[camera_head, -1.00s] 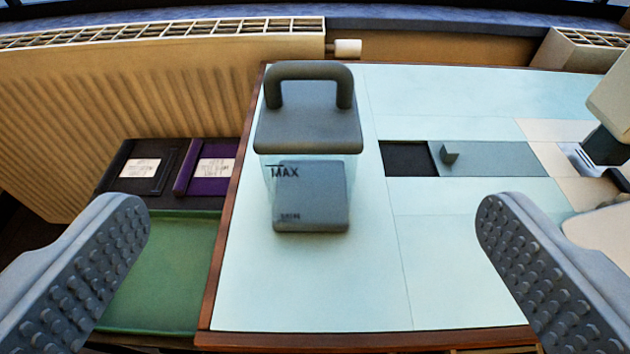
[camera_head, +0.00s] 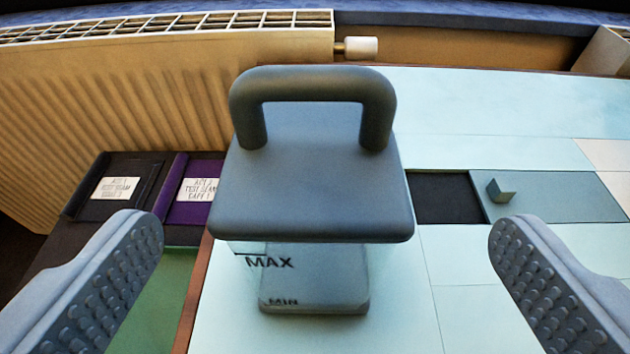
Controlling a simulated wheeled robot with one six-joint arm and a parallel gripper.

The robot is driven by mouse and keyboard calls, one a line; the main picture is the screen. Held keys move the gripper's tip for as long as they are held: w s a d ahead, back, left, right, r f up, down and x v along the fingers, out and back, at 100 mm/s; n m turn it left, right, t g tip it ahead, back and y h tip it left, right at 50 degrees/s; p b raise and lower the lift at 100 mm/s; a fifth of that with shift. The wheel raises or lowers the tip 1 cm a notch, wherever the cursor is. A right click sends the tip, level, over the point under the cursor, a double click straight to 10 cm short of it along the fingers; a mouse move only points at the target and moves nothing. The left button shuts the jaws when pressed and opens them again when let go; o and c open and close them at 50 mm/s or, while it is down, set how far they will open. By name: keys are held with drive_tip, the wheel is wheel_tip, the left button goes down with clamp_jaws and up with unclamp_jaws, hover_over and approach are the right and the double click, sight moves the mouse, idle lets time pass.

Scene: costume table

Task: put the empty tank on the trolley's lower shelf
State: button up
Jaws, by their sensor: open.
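The tank (camera_head: 312,195) stands upright on the pale blue table top, in the middle of the view. It has a dark grey lid with an arched handle (camera_head: 312,84) and a clear body marked MAX and MIN. Through the clear wall a grey inner part shows; I see no clear water line. My gripper (camera_head: 326,235) is open, with one studded finger on each side of the tank and wide gaps between. Neither finger touches it. I cannot make out the trolley's lower shelf for certain.
A dark slot (camera_head: 444,198) with a grey sliding cover (camera_head: 560,196) lies right of the tank. Left, below the table edge, are a black labelled box (camera_head: 112,190), a purple one (camera_head: 196,190) and a green surface (camera_head: 150,305). A radiator (camera_head: 120,100) stands behind.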

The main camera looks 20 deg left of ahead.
sight(312, 144)
drive_tip(key=shift+x, duration=1.95)
drive_tip(key=shift+a+x, duration=0.15)
drive_tip(key=shift+x, duration=1.15)
drive_tip(key=shift+a+x, duration=0.2)
drive_tip(key=shift+x, duration=1.15)
drive_tip(key=shift+s+r, duration=0.1)
drive_tip(key=shift+r, duration=0.1)
drive_tip(key=c, duration=1.6)
